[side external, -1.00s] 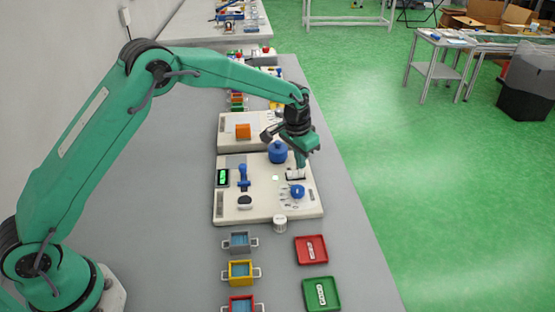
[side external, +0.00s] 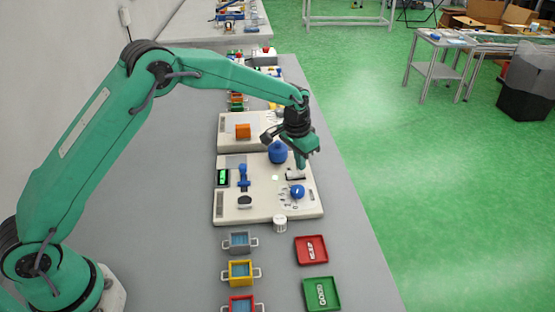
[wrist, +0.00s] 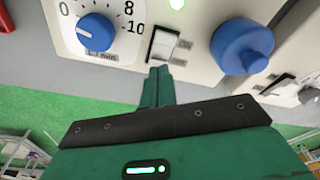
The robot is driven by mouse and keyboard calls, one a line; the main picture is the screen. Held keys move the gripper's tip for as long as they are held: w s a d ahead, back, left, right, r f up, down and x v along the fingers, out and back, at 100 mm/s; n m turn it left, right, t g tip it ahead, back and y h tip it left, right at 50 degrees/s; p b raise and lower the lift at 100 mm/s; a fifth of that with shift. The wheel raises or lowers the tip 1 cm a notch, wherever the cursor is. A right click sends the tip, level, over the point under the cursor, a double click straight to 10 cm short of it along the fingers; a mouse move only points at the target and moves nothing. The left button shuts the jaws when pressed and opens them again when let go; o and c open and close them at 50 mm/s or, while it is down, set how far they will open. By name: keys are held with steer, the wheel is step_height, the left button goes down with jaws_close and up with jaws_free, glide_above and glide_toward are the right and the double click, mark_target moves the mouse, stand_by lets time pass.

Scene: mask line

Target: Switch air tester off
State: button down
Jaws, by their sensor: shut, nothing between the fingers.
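The air tester (side external: 262,209) is a cream panel on the grey bench. Its white rocker switch (side external: 294,175) sits near the right side, above a blue dial knob (side external: 297,191). In the wrist view the switch (wrist: 163,43) lies between the blue dial (wrist: 96,32) and a blue domed part (wrist: 238,45). A lit green lamp (wrist: 177,4) shows at the top edge. My gripper (side external: 301,165) is shut and empty, its tips just above the switch. In the wrist view its fingertips (wrist: 158,71) point at the switch's near end; contact cannot be told.
The tester also carries a green-lit display (side external: 222,177) and a blue lever (side external: 243,176). A white cup (side external: 280,223) stands at its front edge. Red (side external: 299,261) and green trays (side external: 310,305) and small handled bins are in front. Another panel (side external: 227,132) is behind.

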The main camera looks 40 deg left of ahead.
mark_target(299, 172)
steer(key=shift+f, duration=0.75)
stand_by(0.6)
steer(key=shift+r, duration=3.6)
steer(key=shift+r, duration=0.1)
